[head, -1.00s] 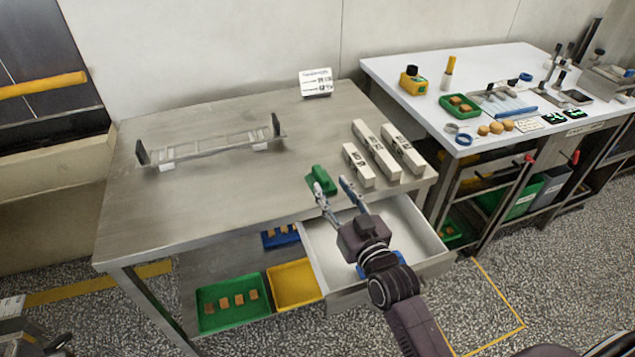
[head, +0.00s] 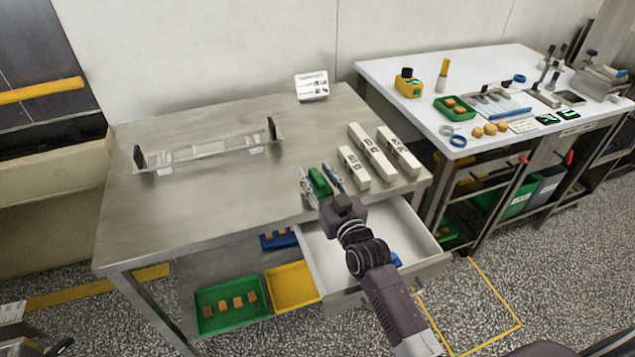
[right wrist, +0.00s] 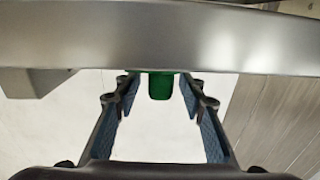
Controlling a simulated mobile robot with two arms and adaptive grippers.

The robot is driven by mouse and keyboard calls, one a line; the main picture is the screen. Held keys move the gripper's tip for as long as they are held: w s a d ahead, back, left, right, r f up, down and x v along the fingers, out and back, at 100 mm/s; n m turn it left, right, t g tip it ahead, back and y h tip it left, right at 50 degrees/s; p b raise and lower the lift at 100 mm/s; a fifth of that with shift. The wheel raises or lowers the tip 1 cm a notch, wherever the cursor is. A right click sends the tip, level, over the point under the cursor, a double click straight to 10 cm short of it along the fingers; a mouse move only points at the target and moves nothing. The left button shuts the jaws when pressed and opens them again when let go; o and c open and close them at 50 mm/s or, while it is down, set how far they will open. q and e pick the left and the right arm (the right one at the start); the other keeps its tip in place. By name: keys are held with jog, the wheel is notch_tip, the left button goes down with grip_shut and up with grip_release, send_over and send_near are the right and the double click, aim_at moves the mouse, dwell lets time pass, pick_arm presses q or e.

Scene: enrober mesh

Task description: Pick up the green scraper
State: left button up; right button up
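The green scraper (head: 319,183) lies near the front edge of the steel table (head: 225,195), left of the white labelled blocks. My right gripper (head: 322,187) is open, with one finger on each side of the scraper. In the right wrist view, the open fingers (right wrist: 160,95) stand apart, and the scraper's green end (right wrist: 160,85) shows between them. A grey metal band hides the rest of the scraper there. I see no clear finger contact. My left gripper is not in view.
White labelled blocks (head: 367,158) stand close to the right of the gripper. An open white drawer (head: 350,245) is below the table edge. A metal rack (head: 205,150) stands at the back left. The table's front left is clear.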

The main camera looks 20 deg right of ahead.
grip_shut()
